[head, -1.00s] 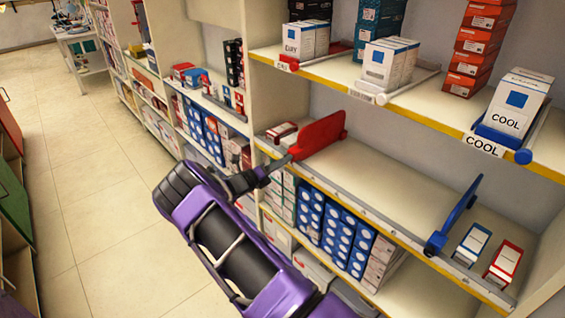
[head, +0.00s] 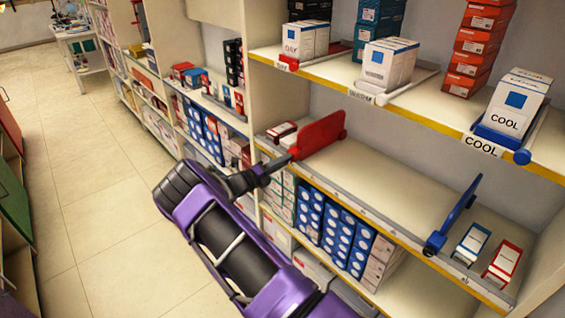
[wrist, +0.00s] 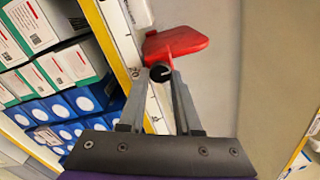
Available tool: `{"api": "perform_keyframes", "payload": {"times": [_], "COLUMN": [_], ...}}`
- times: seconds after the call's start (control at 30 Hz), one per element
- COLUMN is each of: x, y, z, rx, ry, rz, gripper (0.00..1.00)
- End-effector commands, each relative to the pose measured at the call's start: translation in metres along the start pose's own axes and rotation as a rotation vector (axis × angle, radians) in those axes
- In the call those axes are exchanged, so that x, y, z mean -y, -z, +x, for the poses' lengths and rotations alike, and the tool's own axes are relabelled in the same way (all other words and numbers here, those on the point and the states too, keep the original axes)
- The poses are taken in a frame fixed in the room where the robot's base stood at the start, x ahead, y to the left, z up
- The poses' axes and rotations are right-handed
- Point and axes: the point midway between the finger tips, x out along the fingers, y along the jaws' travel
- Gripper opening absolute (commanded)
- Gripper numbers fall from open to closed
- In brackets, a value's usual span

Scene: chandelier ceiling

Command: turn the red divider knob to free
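The red divider (head: 322,135) stands upright at the left end of the middle shelf. Its round black knob (wrist: 161,73) with a pale mark shows at the front of the red divider (wrist: 175,43) in the wrist view. My gripper (head: 287,160) reaches the front of this divider from the left. In the wrist view the two grey fingers of my gripper (wrist: 161,80) are apart, their tips at either side of the knob. I cannot tell whether they touch it or press on it. In the head view my gripper hides the knob.
A blue divider (head: 455,215) stands at the right of the same shelf, beside two small boxes (head: 485,255). The shelf between the dividers is bare. Boxes labelled COOL (head: 515,105) stand on the shelf above.

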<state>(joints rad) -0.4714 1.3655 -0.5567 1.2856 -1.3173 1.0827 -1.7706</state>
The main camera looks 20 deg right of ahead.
Motion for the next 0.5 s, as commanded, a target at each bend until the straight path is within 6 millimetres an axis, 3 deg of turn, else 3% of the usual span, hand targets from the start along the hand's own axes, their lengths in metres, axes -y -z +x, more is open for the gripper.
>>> {"api": "perform_keyframes", "payload": {"times": [0.03, 0.17, 0.5], "x": [-0.0004, -0.0004, -0.0002], "y": [-0.0002, -0.0001, -0.0003], "z": [-0.0006, -0.0005, -0.003], "rx": [0.001, 0.001, 0.001], "ry": [-0.001, -0.001, -0.001], "rz": [-0.002, -0.001, 0.0], "gripper": [0.39, 0.62, 0.62]}}
